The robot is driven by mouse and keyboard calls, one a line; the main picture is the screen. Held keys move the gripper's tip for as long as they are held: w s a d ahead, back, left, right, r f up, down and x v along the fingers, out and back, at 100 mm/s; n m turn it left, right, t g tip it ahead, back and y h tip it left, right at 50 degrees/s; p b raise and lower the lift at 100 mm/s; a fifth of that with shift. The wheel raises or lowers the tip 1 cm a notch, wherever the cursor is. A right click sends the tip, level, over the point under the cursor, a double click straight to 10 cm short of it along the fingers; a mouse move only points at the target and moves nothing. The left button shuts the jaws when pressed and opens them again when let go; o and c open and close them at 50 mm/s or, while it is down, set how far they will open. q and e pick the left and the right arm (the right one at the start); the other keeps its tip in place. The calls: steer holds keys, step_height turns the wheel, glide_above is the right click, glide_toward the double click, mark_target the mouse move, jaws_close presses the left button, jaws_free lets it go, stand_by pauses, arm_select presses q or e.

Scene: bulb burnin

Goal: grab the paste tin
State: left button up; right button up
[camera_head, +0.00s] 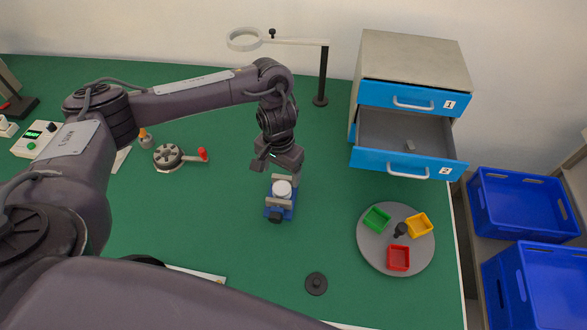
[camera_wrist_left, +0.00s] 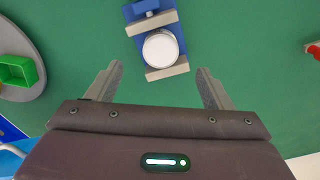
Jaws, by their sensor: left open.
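The paste tin appears to be the round white-topped tin (camera_head: 282,189) held between the grey jaws of a small blue vise (camera_head: 276,213). In the left wrist view the tin (camera_wrist_left: 160,48) sits upright between the two pale jaws of the vise (camera_wrist_left: 149,11), ahead of my fingertips and roughly centred between them. My left gripper (camera_head: 276,169) is open and empty, close to the tin on its far side in the head view. Its fingers (camera_wrist_left: 160,70) are spread wider than the tin and do not touch it. My right gripper is not in view.
A grey drawer unit (camera_head: 415,53) has its lower drawer pulled open. A round grey tray (camera_head: 370,248) holds green, yellow and red bins. A magnifier stand (camera_head: 322,80) rises behind my gripper. A black disc (camera_head: 316,284) lies in front. Green mat around the vise is clear.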

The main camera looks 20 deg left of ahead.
mark_target(282, 188)
arm_select(q)
step_height(282, 188, down, 2)
steer(key=shift+s+f+b, duration=0.1)
steer(key=shift+f+b, duration=0.1)
steer(key=shift+b, duration=0.25)
steer(key=shift+f, duration=0.25)
steer(key=f, duration=0.1)
steer(key=f+p, duration=0.1)
steer(key=f, duration=0.1)
steer(key=shift+w+f, duration=0.25)
steer(key=shift+f, duration=0.6)
steer(key=c, duration=0.4)
steer(key=shift+a, duration=0.1)
steer(key=c, duration=0.8)
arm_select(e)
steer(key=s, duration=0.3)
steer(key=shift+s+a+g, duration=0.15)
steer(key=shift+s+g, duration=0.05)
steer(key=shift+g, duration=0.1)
